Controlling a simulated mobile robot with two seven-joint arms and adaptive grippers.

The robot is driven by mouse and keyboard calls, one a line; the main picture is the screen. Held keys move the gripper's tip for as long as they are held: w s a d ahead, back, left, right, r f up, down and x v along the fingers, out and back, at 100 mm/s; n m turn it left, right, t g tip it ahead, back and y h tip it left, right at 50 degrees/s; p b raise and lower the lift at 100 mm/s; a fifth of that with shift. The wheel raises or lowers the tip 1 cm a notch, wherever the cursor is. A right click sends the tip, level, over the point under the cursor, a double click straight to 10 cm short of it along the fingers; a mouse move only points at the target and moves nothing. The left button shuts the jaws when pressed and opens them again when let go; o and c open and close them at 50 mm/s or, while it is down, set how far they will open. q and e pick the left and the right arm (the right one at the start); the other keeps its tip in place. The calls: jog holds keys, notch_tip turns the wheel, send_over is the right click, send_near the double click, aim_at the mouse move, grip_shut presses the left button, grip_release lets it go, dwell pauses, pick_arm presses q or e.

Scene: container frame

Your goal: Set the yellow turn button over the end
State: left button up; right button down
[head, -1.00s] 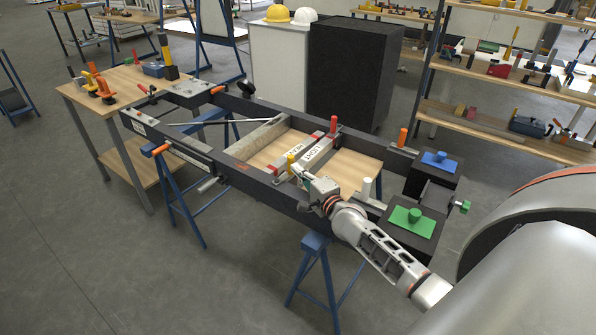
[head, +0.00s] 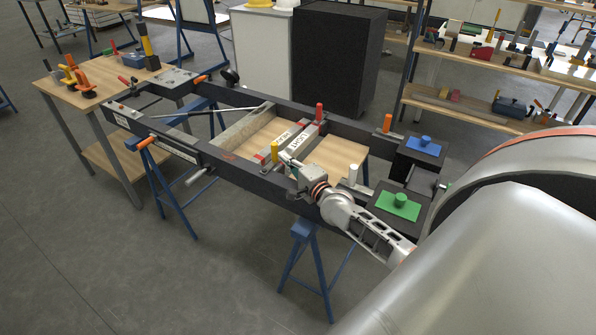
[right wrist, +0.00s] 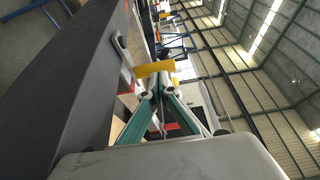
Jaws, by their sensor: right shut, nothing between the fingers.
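The yellow turn button (head: 274,150) stands on the near dark rail of the frame (head: 236,168), beside the end of a bar labelled LIGHT (head: 299,141). In the right wrist view the yellow turn button (right wrist: 155,69) sticks out from a metal plate on the dark rail, just beyond my fingertips. My right gripper (head: 284,157) is shut and empty, close to the button; it also shows in the right wrist view (right wrist: 155,92). I cannot tell whether the fingertips touch the button. My left gripper is not in view.
A red upright handle (head: 319,113) stands at the bar's far end. A white post (head: 353,173) stands near my right arm.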

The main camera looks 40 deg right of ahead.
jog(key=s, duration=1)
jog(key=shift+s+a, duration=0.2)
jog(key=shift+a, duration=0.2)
jog(key=s+a+f+n+g+y, duration=0.2)
jog(key=s+a+f+n+g, duration=0.1)
jog(key=s+a+f+n, duration=0.5)
jog(key=s+a+f+n+g+y, duration=0.1)
jog(key=s+a+f+n+g, duration=0.3)
jog(key=s+a+f+n, duration=0.5)
jog(key=s+a+n, duration=0.3)
jog(key=a+n, duration=0.3)
jog(key=a, duration=0.1)
jog(key=shift+s+a+y, duration=0.35)
jog(key=shift+a+y, duration=0.05)
